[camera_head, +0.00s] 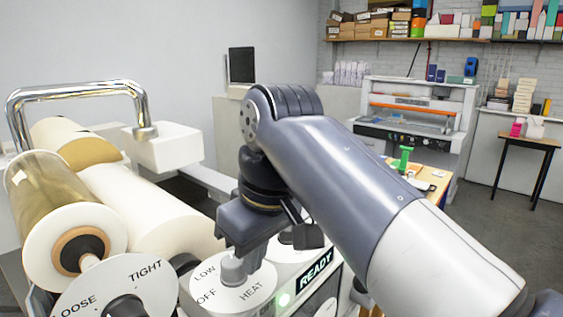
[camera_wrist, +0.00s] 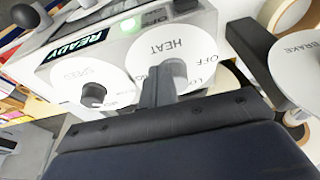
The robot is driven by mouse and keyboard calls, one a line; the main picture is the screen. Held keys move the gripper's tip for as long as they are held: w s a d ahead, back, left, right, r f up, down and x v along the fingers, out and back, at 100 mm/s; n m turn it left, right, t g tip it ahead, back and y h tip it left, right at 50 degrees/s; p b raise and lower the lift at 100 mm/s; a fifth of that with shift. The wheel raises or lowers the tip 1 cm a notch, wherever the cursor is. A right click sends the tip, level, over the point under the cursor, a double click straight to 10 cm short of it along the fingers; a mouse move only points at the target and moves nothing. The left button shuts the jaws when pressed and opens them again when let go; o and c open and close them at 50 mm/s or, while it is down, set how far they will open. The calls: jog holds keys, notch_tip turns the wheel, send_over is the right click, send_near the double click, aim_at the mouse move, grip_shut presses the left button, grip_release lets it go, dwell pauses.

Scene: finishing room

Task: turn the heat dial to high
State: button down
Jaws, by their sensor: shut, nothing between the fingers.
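The heat dial (camera_head: 255,284) is a round white plate at the front of the machine. In the wrist view the shut fingers (camera_wrist: 172,74) reach over the centre of the heat dial (camera_wrist: 186,45). They hide most of the dial's knob and any pointer, so I cannot tell its setting. I cannot tell whether the fingers touch the knob.
The speed dial (camera_wrist: 80,72) with a black knob sits beside the heat dial, near a lit READY sign (camera_head: 315,270) and green light (camera_head: 284,299). A LOOSE/TIGHT dial (camera_head: 150,285) and large rolls (camera_head: 150,212) stand on the left. A brake dial (camera_wrist: 300,65) is close too.

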jog(key=shift+s+a+r+p, duration=0.1)
jog(key=shift+s+a+p, duration=0.15)
jog(key=shift+s+p, duration=0.25)
jog(key=shift+s+a+p, duration=0.3)
jog(key=shift+a+p, duration=0.05)
jog(key=shift+p, duration=0.05)
dwell(0.3)
jog(key=shift+s+d, duration=0.25)
jog(key=shift+r, duration=2.9)
